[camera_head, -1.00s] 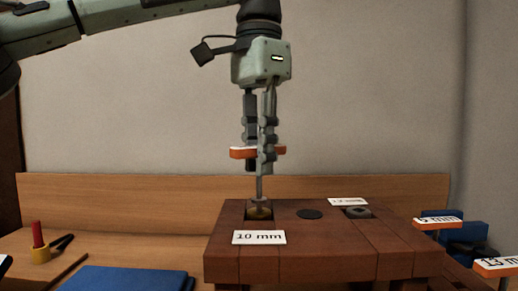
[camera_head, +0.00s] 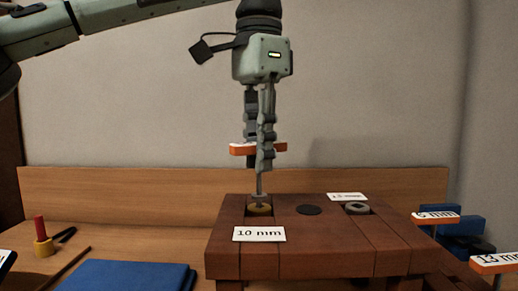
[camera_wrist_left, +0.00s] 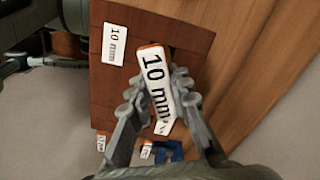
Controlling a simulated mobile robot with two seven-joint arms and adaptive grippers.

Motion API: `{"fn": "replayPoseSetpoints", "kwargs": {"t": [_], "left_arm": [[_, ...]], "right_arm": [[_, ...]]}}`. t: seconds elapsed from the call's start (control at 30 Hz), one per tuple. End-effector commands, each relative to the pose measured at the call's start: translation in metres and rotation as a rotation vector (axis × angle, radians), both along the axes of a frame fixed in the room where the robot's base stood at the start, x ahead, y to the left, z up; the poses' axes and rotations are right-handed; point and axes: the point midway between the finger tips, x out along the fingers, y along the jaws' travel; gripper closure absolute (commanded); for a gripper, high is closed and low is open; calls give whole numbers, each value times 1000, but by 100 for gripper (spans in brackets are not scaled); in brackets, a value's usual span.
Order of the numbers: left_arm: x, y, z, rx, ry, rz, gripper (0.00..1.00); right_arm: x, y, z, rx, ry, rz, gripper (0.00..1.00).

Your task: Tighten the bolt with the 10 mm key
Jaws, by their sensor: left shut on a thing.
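My left gripper (camera_head: 259,150) is shut on the orange-and-white handle of the 10 mm key (camera_head: 240,149), whose label reads "10 mm" in the left wrist view (camera_wrist_left: 156,85). The key's shaft (camera_head: 259,180) points straight down. Its lower end is at the yellowish bolt (camera_head: 259,209) in the left recess of the wooden block (camera_head: 300,262), behind the "10 mm" label (camera_head: 259,234). I cannot tell whether the tip is fully seated. My right gripper is not in view.
A grey bolt (camera_head: 355,208) sits in the block's right recess, and a dark disc (camera_head: 309,210) lies between. Other keys, a 5 mm (camera_head: 436,217) and a 13 mm (camera_head: 497,260), stand at right. A blue book-like thing (camera_head: 125,277) and a red-and-yellow item (camera_head: 41,238) lie at left.

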Motion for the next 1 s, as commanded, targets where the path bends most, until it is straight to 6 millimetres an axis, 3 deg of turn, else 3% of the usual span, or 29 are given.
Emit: {"fn": "replayPoseSetpoints", "kwargs": {"t": [0.77,0.9,1.0], "left_arm": [[0,0,3,-2,0,-222,100],[0,-1,0,-6,1,-461,100],[0,0,1,-4,-1,-537,100]], "right_arm": [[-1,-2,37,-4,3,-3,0],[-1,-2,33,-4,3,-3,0],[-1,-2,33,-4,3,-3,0]]}}
